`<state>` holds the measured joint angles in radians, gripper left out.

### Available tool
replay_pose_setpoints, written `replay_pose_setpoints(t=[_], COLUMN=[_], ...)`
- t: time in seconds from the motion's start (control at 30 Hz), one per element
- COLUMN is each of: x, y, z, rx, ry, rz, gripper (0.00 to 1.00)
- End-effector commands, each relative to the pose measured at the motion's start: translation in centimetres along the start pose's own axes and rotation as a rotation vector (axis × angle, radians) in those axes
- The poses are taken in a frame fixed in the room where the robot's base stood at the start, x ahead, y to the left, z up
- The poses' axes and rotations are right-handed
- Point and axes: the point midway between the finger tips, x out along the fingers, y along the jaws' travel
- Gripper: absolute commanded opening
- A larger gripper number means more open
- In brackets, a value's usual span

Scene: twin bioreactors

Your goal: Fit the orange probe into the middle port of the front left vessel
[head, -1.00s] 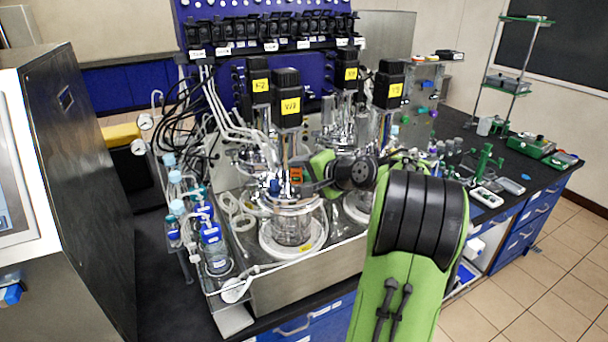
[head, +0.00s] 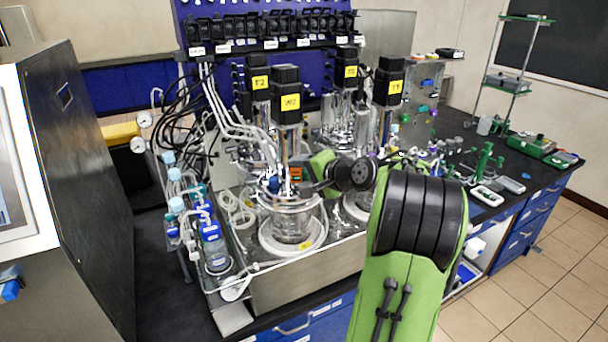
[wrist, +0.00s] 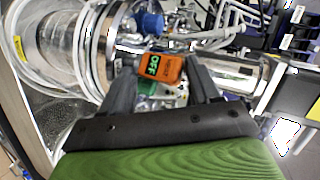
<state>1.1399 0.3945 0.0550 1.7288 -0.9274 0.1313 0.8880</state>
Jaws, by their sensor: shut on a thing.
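The orange probe (wrist: 160,67) shows in the wrist view as an orange block with a dark label, between the two fingers of my gripper (wrist: 158,72). My gripper is shut on it. In the head view the orange probe (head: 296,173) is a small patch above the lid of the front left vessel (head: 291,228), a glass vessel under a black motor with a yellow label. In the wrist view the front left vessel (wrist: 62,45) lies to the left, its metal lid close to the probe. The probe's lower end and the middle port are hidden, so I cannot tell whether they meet.
The motor column (head: 286,100) rises beside my gripper. Other vessels stand behind and to the right. Tubes (head: 222,115) hang at the left, above several blue-capped bottles (head: 212,235). A blue cap (wrist: 152,23) is close to the probe in the wrist view.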

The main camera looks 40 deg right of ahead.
Motion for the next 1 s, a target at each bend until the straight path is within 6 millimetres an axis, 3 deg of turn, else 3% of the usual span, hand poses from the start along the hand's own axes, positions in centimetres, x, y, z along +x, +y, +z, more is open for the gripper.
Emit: replay_pose_setpoints(t=[0.03,0.43,0.77,1.0], x=[0.4,0.6,0.6,0.1], y=[1.3,1.8,1.8,0.7], z=[0.3,0.3,0.3,0.1], rx=[0.019,0.018,0.018,0.019], ry=[-0.013,-0.012,-0.012,-0.011], rz=[0.027,0.027,0.027,0.028], gripper=[0.25,0.25,0.25,0.25])
